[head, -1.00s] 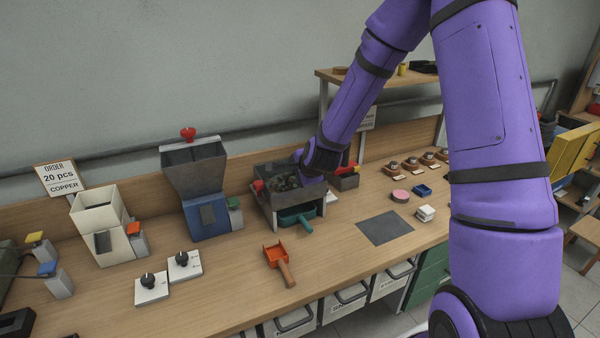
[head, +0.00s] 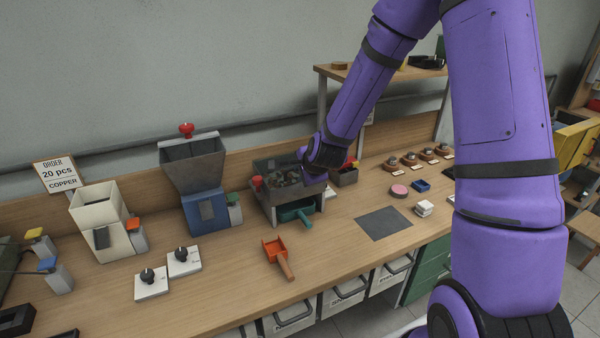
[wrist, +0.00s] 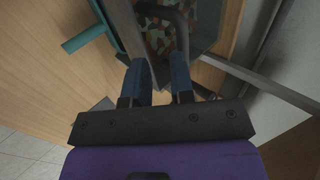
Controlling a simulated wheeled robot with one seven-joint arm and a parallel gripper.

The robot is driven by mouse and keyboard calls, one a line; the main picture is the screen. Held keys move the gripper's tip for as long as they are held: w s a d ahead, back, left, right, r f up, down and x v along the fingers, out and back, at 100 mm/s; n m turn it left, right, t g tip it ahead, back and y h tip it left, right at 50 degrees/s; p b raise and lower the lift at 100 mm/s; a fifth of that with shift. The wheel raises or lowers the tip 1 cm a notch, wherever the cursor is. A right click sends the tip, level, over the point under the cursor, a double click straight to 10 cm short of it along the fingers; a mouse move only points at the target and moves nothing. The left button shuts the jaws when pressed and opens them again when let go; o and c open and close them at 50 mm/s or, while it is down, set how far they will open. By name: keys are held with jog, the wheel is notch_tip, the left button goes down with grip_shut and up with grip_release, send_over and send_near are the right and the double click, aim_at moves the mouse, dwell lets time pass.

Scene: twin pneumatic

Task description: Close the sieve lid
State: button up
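The sieve (head: 281,204) is a grey open-topped box on legs, with dark and coppery pieces inside and a teal tray (head: 296,211) under it. In the wrist view the pieces (wrist: 160,38) show beyond my fingertips, with a dark curved bar, perhaps the lid's handle (wrist: 181,26), across them. The lid's outline and angle are not clear. My gripper (wrist: 158,62) has two blue fingers standing apart at the sieve's edge, with nothing visible held between them. In the head view my wrist hides the sieve's right rear corner and the fingertips.
A red knob (head: 257,183) sits at the sieve's left corner. The blue-based hopper (head: 207,210) stands to the left, an orange scoop (head: 276,252) lies in front. A dark mat (head: 384,223) is bare.

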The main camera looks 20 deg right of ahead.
jog(key=v, duration=0.8)
jog(key=shift+r, duration=0.25)
jog(key=shift+w, duration=0.15)
jog(key=s+a+r+n+g, duration=0.1)
jog(key=s+r+n+g, duration=0.1)
jog(key=s+r+n, duration=1.25)
jog(key=s+r, duration=0.1)
jog(key=s, duration=0.4)
jog(key=s+d+r+n+g, duration=0.1)
jog(key=s+r+n, duration=0.2)
jog(key=s, duration=0.6)
jog(key=shift+d+r+g, duration=0.3)
jog(key=shift+r, duration=0.25)
